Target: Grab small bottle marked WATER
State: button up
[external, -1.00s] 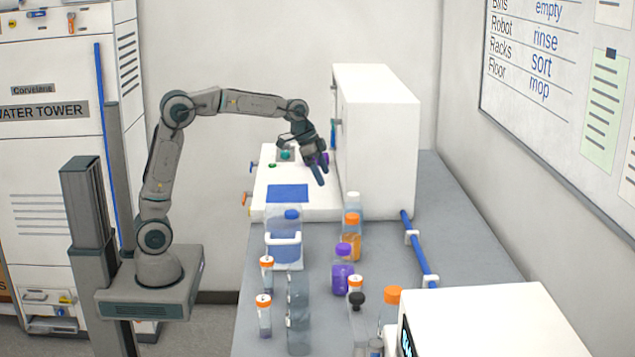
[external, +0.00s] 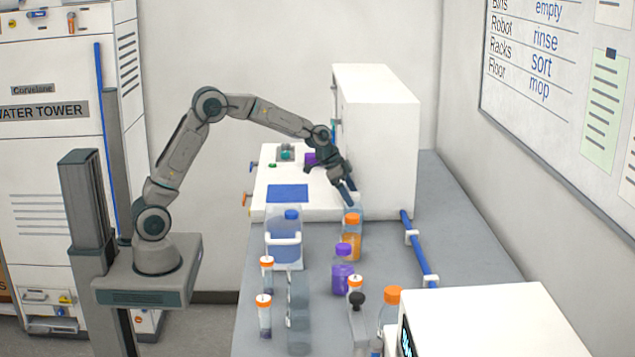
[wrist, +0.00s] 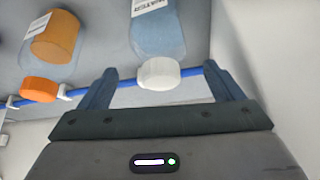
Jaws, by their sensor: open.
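The small clear bottle (wrist: 157,32) has a white cap and a label reading WATER, partly cut off at the top of the wrist view. My gripper (wrist: 160,70) is open and empty, with its two fingers on either side of the bottle's white cap in that view. In the external view my gripper (external: 351,195) points down over this bottle, behind the orange bottle, and hides most of it. I cannot tell whether the fingers touch it.
An orange-filled bottle with an orange cap (external: 351,240) stands just in front, and a purple bottle (external: 343,278) stands nearer. A blue rail (external: 421,255) runs along the bench's right side.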

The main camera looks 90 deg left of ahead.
aim_at(358, 203)
jog(key=shift+a+p+x, duration=0.1)
jog(key=shift+p+x, duration=0.25)
jog(key=shift+x, duration=0.8)
jog(key=shift+a+p+x, duration=0.15)
jog(key=shift+p+x, duration=0.2)
jog(key=shift+x, duration=0.8)
jog(key=shift+w+r, duration=0.1)
jog(key=c, duration=1.6)
jog(key=shift+o, duration=0.2)
